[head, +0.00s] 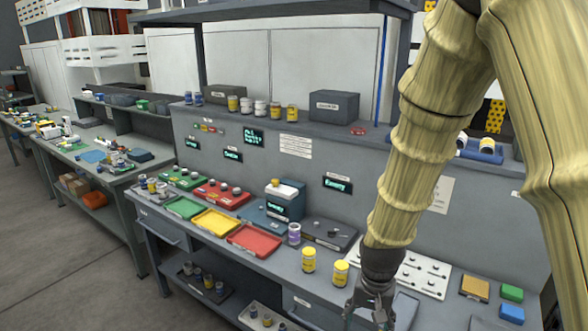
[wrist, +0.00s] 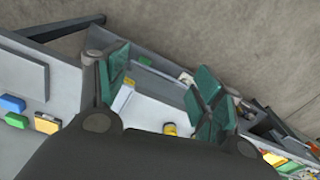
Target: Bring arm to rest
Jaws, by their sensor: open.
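My arm hangs down on the right side of the head view, in ribbed tan covering. My gripper (head: 370,308) is at its lower end, over the front part of the grey workbench (head: 215,238). In the wrist view my gripper (wrist: 162,88) shows two green-padded fingers spread apart with nothing between them. A yellow jar (head: 341,273) stands on the bench just left of the gripper, and a second yellow jar (head: 308,260) stands beside it. In the wrist view a yellow-and-white jar (wrist: 170,129) shows beyond the fingers. I cannot tell the gripper's height above the bench.
A green tray (head: 184,208), a yellow tray (head: 216,222) and a red tray (head: 254,239) line the bench front. A white panel with knobs (head: 425,273) lies behind the gripper. Blue (head: 511,313) and green (head: 512,292) blocks are at right. Open floor (head: 60,270) lies at left.

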